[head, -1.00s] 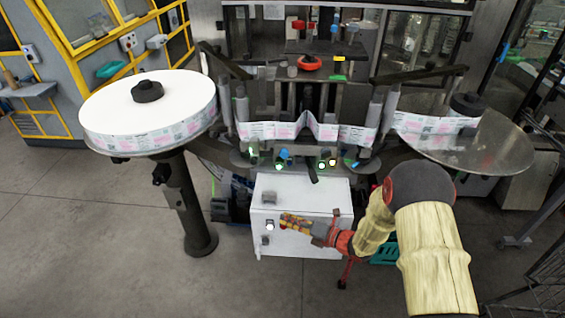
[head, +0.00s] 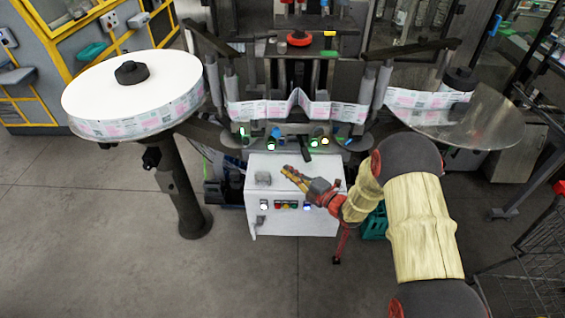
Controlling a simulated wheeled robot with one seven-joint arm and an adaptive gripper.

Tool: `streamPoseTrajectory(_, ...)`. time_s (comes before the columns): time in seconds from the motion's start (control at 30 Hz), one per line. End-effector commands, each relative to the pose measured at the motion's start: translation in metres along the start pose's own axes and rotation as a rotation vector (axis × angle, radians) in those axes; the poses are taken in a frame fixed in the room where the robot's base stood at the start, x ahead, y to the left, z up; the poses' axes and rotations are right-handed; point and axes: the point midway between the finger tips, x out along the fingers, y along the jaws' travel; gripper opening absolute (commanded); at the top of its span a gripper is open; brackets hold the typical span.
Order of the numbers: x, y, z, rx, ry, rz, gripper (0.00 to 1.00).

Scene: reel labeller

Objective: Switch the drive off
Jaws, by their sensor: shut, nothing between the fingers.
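The white control cabinet (head: 290,225) of the labeller stands low in the middle. Its front has a row of small coloured buttons (head: 285,204), a bright white round fitting (head: 263,204) at the left, a blue-lit one (head: 307,205) at the right, and a small dark switch (head: 262,219) below the white one. The labels are too small to read, so I cannot tell which control belongs to the drive. My gripper (head: 286,170), with yellowish fingers, is shut and empty. It points up-left and appears over the cabinet's top, apart from the front controls.
A small grey block (head: 263,178) sits on the cabinet's top, left of my fingers. A large white label reel (head: 135,85) on a dark post stands at left, a metal disc (head: 480,125) at right. The label web (head: 300,108) runs above the cabinet. Floor in front is clear.

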Motion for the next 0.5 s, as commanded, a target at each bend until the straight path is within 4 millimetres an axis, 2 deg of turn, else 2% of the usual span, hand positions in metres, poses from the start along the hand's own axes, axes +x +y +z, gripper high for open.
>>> streamPoseTrajectory(0.5,0.095,-0.002,0.002,-0.001,0.001,0.000,0.00)
